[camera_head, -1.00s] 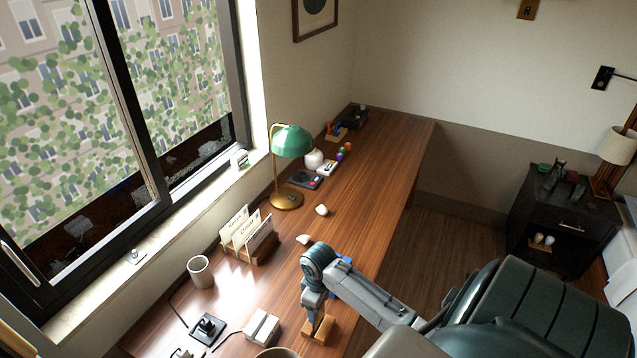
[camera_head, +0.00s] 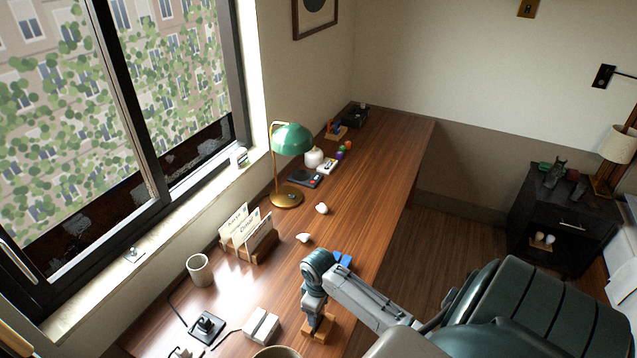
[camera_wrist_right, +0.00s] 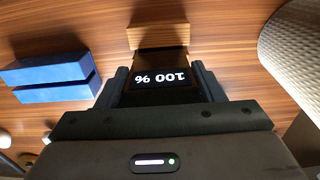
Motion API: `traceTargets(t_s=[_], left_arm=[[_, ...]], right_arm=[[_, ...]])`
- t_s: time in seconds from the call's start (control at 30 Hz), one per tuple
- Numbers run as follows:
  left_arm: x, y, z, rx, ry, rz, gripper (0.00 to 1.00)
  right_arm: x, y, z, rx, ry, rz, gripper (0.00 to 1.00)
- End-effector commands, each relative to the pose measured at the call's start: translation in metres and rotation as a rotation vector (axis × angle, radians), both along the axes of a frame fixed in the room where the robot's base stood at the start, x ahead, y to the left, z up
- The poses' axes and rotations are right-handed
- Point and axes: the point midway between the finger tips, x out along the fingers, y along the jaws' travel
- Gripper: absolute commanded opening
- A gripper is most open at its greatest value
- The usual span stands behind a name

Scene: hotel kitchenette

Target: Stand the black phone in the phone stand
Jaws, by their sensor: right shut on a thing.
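The black phone (camera_wrist_right: 160,76) is between the jaws of my right gripper (camera_wrist_right: 160,90) in the right wrist view. Its screen reads "100 %" upside down. A wooden block that looks like the phone stand (camera_wrist_right: 158,36) lies right at the phone's far end. I cannot tell whether the phone's end is in it or only in front of it. In the head view my right gripper (camera_head: 314,318) is over this wooden stand (camera_head: 325,325), which is partly hidden by it. My left gripper is not in view.
A blue slotted block (camera_wrist_right: 48,78) lies beside the wooden stand; it also shows in the head view (camera_head: 343,259). A white slotted block (camera_head: 261,325), a black charger (camera_head: 207,327), a cup (camera_head: 199,270) and a card holder (camera_head: 262,248) stand to the left.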

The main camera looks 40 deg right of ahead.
Motion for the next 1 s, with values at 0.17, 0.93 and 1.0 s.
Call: traceTargets(t_s=[0.17, 0.93, 1.0], left_arm=[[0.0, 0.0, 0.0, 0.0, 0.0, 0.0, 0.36], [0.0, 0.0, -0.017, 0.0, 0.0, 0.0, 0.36], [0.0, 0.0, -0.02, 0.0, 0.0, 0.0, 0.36]], right_arm=[[0.0, 0.0, 0.0, 0.0, -0.001, 0.0, 0.3], [0.001, -0.001, 0.05, -0.003, -0.006, 0.003, 0.87], [0.001, -0.001, 0.065, -0.003, -0.005, 0.002, 0.87]])
